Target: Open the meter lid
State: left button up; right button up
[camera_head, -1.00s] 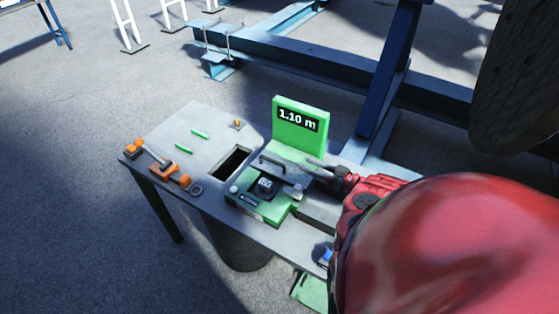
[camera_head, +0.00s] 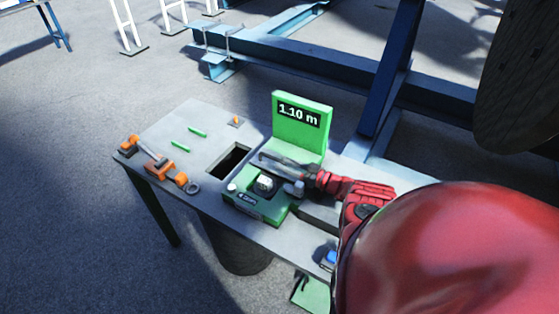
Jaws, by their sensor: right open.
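My left gripper is not in view.
The grey bench (camera_head: 205,125) has a dark square opening (camera_head: 230,161) left of the meter. A blue steel frame (camera_head: 300,65) stands behind, and a big dark reel (camera_head: 515,80) is at upper right.

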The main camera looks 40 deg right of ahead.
jog(key=shift+x, duration=1.5)
jog(key=shift+d, duration=0.1)
grip_shut()
